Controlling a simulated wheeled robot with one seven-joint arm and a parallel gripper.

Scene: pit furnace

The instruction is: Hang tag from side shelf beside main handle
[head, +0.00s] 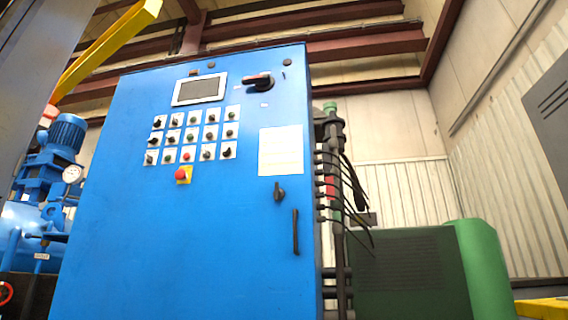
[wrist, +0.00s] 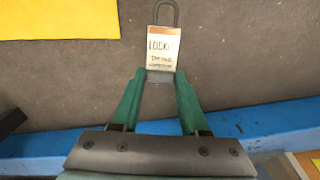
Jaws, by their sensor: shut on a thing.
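In the wrist view, my gripper (wrist: 160,78) is shut on a small tag (wrist: 163,52). The tag is white and orange with dark lettering that seems to start "LOCK", and a grey loop stands at its far end. In the head view, a blue control cabinet (head: 110,230) fills the middle. A rotary main handle (head: 260,81) in black and red sits at its upper right. A black door latch (head: 279,191) and a long vertical handle (head: 295,231) are lower on the right. My gripper and the tag are not in the head view.
Below the tag, the wrist view shows a grey surface (wrist: 60,85), a yellow patch (wrist: 50,20) and a blue strip (wrist: 245,122). In the head view, dark cables (head: 340,180) hang off the cabinet's right side. A green machine (head: 480,260) stands at right, and blue pump equipment (head: 62,140) at left.

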